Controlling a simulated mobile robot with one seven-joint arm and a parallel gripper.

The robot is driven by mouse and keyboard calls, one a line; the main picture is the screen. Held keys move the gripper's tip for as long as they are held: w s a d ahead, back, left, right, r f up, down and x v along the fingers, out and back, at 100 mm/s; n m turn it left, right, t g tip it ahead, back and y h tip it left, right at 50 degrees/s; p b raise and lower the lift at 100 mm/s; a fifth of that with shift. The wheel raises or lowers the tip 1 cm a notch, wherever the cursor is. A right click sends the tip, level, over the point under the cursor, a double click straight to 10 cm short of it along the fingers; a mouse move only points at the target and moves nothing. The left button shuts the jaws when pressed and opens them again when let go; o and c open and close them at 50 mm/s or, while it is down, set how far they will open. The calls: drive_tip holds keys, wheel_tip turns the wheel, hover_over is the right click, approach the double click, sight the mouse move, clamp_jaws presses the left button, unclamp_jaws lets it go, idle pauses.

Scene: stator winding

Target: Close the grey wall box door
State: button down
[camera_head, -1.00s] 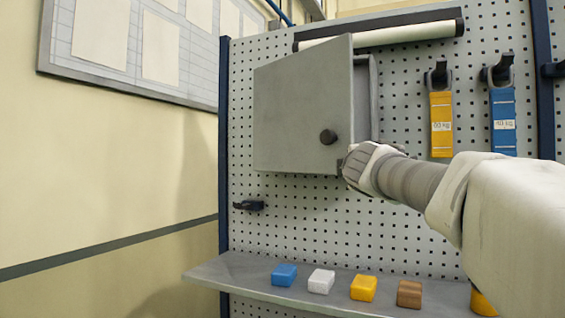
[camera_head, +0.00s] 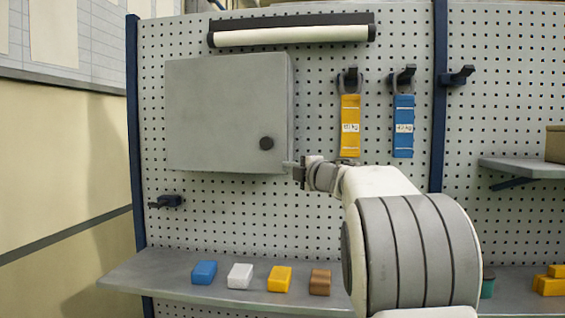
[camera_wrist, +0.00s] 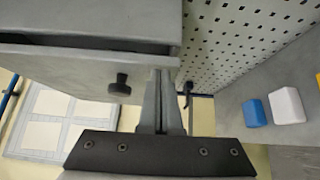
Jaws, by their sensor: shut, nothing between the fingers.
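The grey wall box (camera_head: 292,110) hangs on the pegboard in the head view. Its grey door (camera_head: 215,115) faces me and lies almost flush with the box, with a round dark knob (camera_head: 266,143) near its lower right. In the wrist view the door (camera_wrist: 60,75) and knob (camera_wrist: 119,85) are at left, and a dark gap shows between the door and the box body (camera_wrist: 110,20). My gripper (camera_head: 289,163) is at the box's lower right corner, its fingers (camera_wrist: 161,85) shut and empty, right of the knob in the wrist view. Whether the fingers touch the door is unclear.
Yellow (camera_head: 350,125) and blue (camera_head: 403,125) strap-like items hang right of the box. A lamp bar (camera_head: 290,35) is above it. Below, a shelf (camera_head: 150,275) carries several small blocks. A black hook (camera_head: 168,201) sticks out below left. Bare pegboard lies below the box.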

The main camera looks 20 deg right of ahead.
drive_tip(key=shift+w+d+f+y, duration=0.15)
drive_tip(key=shift+d+f+y, duration=0.15)
drive_tip(key=shift+d, duration=0.05)
drive_tip(key=shift+a, duration=0.15)
idle(0.4)
